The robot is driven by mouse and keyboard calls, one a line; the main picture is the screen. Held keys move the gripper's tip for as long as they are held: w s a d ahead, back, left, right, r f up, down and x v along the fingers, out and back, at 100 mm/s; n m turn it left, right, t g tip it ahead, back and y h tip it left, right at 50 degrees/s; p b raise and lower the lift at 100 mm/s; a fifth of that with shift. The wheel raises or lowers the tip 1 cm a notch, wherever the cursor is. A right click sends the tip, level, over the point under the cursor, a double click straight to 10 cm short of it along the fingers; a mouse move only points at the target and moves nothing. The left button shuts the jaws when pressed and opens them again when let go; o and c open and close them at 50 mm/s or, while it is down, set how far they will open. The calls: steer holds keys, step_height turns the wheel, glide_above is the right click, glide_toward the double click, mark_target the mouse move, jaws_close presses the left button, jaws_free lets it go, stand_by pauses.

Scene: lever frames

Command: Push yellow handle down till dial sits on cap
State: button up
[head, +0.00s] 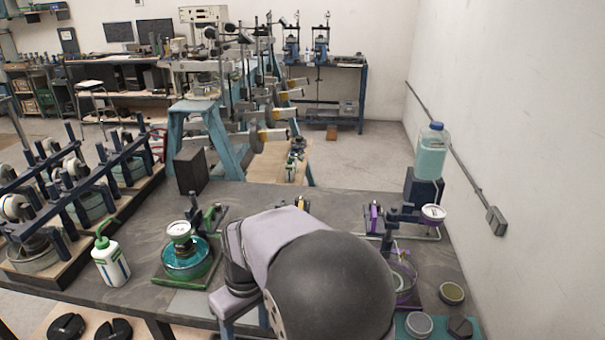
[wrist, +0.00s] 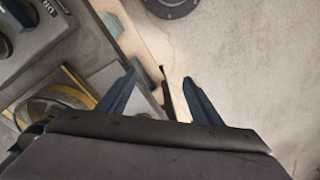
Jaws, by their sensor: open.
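My gripper (wrist: 158,92) shows in the wrist view with its two dark blue fingers spread apart and nothing between them. In the head view my arm covers the middle of the bench and hides the gripper. A small yellow piece (head: 301,203), perhaps part of the yellow handle, shows just above my arm in the head view. In the wrist view a device with yellow edging (wrist: 60,103) and a round part lies left of the fingers, partly hidden by the gripper body. I cannot make out the yellow frame's dial or cap, or whether they touch.
A green lever frame (head: 180,262) with a dial stands left of my arm, beside a white bottle (head: 111,262). A purple lever frame (head: 374,217) with a dial (head: 433,213) stands right. A liquid jug (head: 431,155) is behind it. Small round tins (head: 452,293) lie front right.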

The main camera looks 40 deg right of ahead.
mark_target(299, 206)
steer(key=w+d+r+n+p, duration=0.1)
steer(key=w+d+r+p, duration=0.2)
steer(key=r+p, duration=0.4)
steer(key=w+d+r+n+p, duration=0.1)
steer(key=w+d+r+p, duration=0.3)
steer(key=r, duration=0.6)
steer(key=w+d, duration=0.1)
steer(key=d, duration=0.2)
steer(key=w+d+r+n+t+y, duration=0.1)
steer(key=w+d, duration=0.1)
steer(key=d, duration=0.2)
steer(key=w+d+r+n, duration=0.1)
steer(key=w+d, duration=0.1)
steer(key=d, duration=0.1)
steer(key=shift+d+r+t+y, duration=0.2)
steer(key=shift+d+t+y, duration=0.1)
steer(key=shift+d+y, duration=0.1)
steer(key=d+r+n+t, duration=0.1)
steer(key=d+r+n, duration=0.15)
steer(key=d, duration=0.75)
steer(key=shift+n+y, duration=0.3)
steer(key=shift+n, duration=0.15)
steer(key=shift+a+p+x, duration=0.2)
steer(key=shift+p+x, duration=0.7)
steer(key=shift+x, duration=2.9)
steer(key=shift+r, duration=0.1)
